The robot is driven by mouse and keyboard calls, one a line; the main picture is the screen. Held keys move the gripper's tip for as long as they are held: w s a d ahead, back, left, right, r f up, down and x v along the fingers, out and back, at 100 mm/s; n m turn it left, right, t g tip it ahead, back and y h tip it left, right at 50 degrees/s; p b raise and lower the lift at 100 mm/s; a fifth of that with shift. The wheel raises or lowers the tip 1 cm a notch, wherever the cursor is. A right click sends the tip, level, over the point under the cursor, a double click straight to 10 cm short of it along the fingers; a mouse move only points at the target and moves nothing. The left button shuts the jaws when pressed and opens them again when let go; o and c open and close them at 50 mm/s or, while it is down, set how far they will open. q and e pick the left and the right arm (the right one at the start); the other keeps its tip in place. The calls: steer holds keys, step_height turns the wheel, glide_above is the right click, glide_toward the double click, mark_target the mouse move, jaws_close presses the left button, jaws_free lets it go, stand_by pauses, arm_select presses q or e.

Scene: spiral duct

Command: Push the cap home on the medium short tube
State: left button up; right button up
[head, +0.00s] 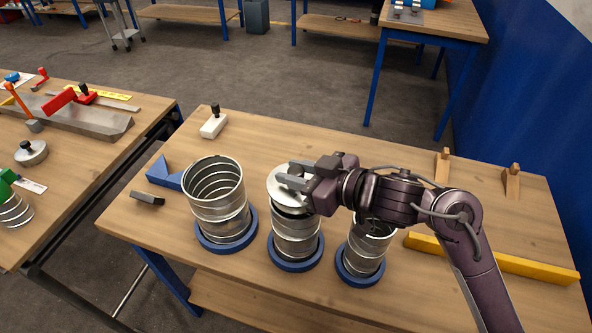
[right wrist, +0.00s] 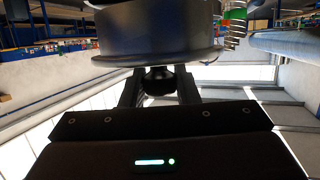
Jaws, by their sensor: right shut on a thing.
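The medium short tube (head: 295,240) is a ribbed metal duct, upright in a blue ring base, in the middle of three tubes. A round silver cap (head: 283,198) is at its top end in the head view; a dark band shows under its rim, and I cannot tell how far it sits in. My right gripper (head: 292,180) is above the cap, shut on its knob. In the right wrist view the cap (right wrist: 160,38) fills the top, and its black knob (right wrist: 158,80) is between the fingers. My left gripper is not in view.
A wider open tube (head: 220,200) stands left and a narrower tube (head: 366,250) right, partly under my arm. A blue wedge (head: 163,174), a dark block (head: 147,198) and a white block with a knob (head: 213,124) lie left. A yellow bar (head: 500,261) lies right.

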steer(key=shift+p, duration=0.85)
stand_by(1.1)
steer(key=shift+f+b, duration=1.35)
steer(key=shift+f, duration=0.8)
steer(key=o, duration=1.1)
steer(key=shift+o, duration=0.2)
steer(key=shift+r, duration=0.1)
steer(key=b+v, duration=0.1)
steer(key=v, duration=0.7)
steer(key=shift+a, duration=0.1)
